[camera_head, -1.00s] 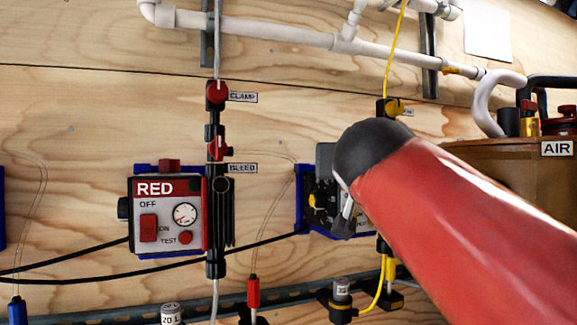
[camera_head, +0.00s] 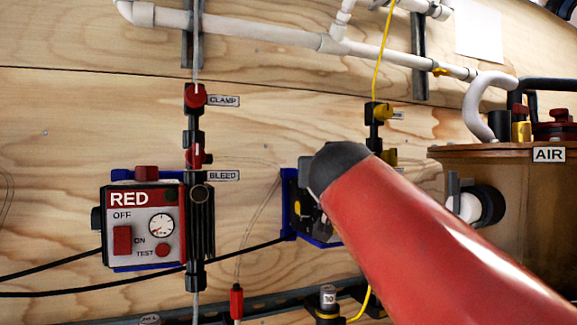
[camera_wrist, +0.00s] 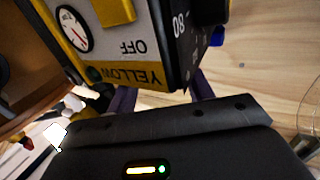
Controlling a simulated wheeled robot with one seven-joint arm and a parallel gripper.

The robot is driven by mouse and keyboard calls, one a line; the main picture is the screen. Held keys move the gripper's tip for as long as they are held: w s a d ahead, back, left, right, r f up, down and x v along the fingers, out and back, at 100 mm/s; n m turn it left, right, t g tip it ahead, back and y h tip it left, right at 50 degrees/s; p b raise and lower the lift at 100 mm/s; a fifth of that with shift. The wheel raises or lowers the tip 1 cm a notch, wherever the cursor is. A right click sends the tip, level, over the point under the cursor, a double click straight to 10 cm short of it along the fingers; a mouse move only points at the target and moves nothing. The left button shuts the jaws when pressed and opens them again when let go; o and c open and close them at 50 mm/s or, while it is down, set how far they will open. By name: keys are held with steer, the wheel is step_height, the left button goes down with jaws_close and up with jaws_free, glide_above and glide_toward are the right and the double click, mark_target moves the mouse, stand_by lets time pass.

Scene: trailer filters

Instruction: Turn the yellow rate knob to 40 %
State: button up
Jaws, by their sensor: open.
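The yellow unit (camera_wrist: 135,55) shows upside down in the wrist view, with its YELLOW label, OFF mark, gauge and a yellow switch. Its side face carries printed numbers, 80 among them. A dark round part (camera_wrist: 208,10), which looks like the rate knob, sticks out there, cut off by the top edge. Its pointer setting cannot be read. In the head view the unit (camera_head: 302,205) is mostly hidden behind my red arm. My gripper (camera_wrist: 162,92) is open and empty; its dark fingers lie close to the unit's label edge, partly hidden by the unit. Contact cannot be told.
The red unit (camera_head: 145,225) hangs on the plywood wall at left, beside a black column with red valves. A wooden AIR box (camera_head: 480,200) stands at right. White pipes (camera_head: 270,30) run above. Cables and a clear tube cross the wall near the yellow unit.

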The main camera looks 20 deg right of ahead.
steer(key=shift+w+d, duration=0.15)
steer(key=shift+w, duration=0.15)
steer(key=c, duration=1)
steer(key=shift+s+r+n+t+y+p, duration=0.1)
steer(key=shift+r+n+t+y+p, duration=0.15)
steer(key=shift+y+p, duration=0.3)
steer(key=shift+n+t+y+p, duration=0.15)
steer(key=shift+n+y+p, duration=0.25)
steer(key=shift+p, duration=0.25)
steer(key=shift+d+f+n+t+y, duration=0.15)
steer(key=shift+n+t+y, duration=0.15)
steer(key=shift+n+y, duration=0.5)
steer(key=shift+d+n+y, duration=0.2)
steer(key=shift+n+y, duration=0.55)
steer(key=shift+y, duration=0.8)
steer(key=shift+d, duration=0.1)
steer(key=o, duration=1)
